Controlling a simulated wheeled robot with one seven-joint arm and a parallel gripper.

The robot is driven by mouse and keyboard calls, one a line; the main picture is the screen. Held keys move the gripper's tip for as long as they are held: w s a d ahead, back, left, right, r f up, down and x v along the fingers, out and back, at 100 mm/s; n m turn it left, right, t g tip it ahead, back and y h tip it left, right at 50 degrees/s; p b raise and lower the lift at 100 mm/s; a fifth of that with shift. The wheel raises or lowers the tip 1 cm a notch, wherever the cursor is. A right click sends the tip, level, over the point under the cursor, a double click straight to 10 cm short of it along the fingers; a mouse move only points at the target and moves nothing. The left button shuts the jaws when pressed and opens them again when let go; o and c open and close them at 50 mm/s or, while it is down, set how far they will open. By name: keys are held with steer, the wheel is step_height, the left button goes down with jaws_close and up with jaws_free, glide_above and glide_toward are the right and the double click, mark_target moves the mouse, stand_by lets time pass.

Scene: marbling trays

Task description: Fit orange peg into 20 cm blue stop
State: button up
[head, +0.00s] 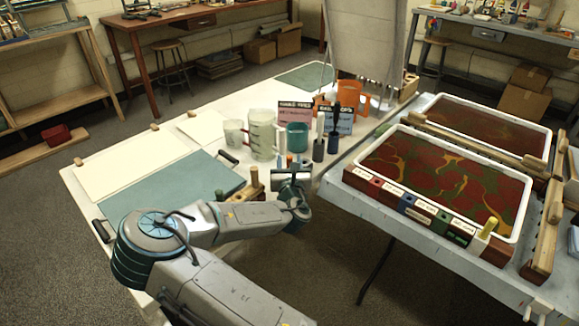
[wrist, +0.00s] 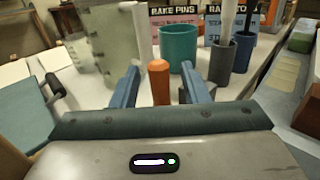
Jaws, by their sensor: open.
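The orange peg (wrist: 159,84) stands upright in the wrist view, between the two blue fingers of my open gripper (wrist: 160,70). A gap shows on both sides of the peg, and its lower end is hidden behind the gripper body. In the head view my gripper (head: 291,176) is over the right edge of the white table, near the cups. The blue stop (head: 407,203) is in the row of coloured blocks along the front of the near marbling tray (head: 520,205). Its socket is too small to make out.
A yellow peg (head: 489,228) stands at the right end of the block row. A floor gap separates the white table (head: 140,190) from the tray table (head: 350,195).

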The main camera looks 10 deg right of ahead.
jaws_close()
